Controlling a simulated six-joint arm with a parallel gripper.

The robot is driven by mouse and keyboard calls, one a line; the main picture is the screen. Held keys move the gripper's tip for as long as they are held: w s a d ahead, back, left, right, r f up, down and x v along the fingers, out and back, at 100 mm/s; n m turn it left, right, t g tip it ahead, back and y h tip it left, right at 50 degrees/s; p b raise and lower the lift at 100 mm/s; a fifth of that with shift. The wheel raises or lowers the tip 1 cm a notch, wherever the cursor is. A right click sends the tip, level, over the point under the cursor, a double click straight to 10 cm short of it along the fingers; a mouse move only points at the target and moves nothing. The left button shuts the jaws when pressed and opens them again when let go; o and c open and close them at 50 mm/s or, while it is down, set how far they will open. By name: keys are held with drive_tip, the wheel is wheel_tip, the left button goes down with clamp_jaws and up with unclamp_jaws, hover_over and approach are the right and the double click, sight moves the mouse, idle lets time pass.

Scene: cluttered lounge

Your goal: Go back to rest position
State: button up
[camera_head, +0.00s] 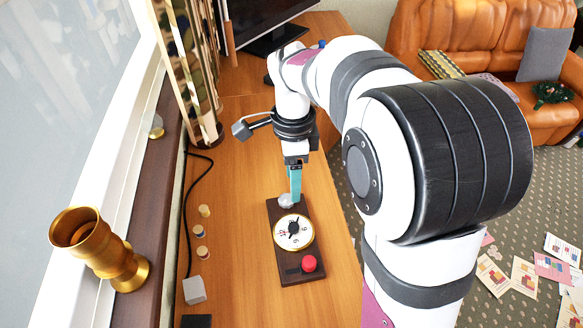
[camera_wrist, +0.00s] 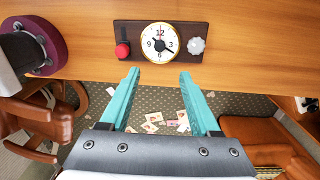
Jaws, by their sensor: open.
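My gripper (camera_head: 295,186) has teal fingers and points down by the far end of a dark wooden panel (camera_head: 289,270) on the wooden table (camera_head: 237,245). In the wrist view my gripper (camera_wrist: 158,78) is open and nothing is between its fingers. The panel (camera_wrist: 125,29) carries a round white clock dial (camera_wrist: 160,43), a red button (camera_wrist: 122,50) and a pale knob (camera_wrist: 196,46). In the head view the dial (camera_head: 293,233) is in the middle, the red button (camera_head: 309,263) at the near end and the knob (camera_head: 286,201) close to the fingertips. I cannot tell if they touch.
Small wooden pieces (camera_head: 200,232) and a grey cube (camera_head: 194,290) lie left of the panel, beside a black cable (camera_head: 187,200). A gold vase (camera_head: 100,248) stands on the sill. A monitor (camera_head: 265,20) is at the back. An orange sofa (camera_head: 480,40) stands beyond the carpet.

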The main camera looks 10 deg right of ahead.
drive_tip(key=s+n+y, duration=0.1)
drive_tip(key=s+n, duration=1.1)
drive_tip(key=s, duration=1.2)
drive_tip(key=shift+a+r+n+y, duration=0.15)
drive_tip(key=shift+r+n+y, duration=0.25)
drive_tip(key=shift+r, duration=0.05)
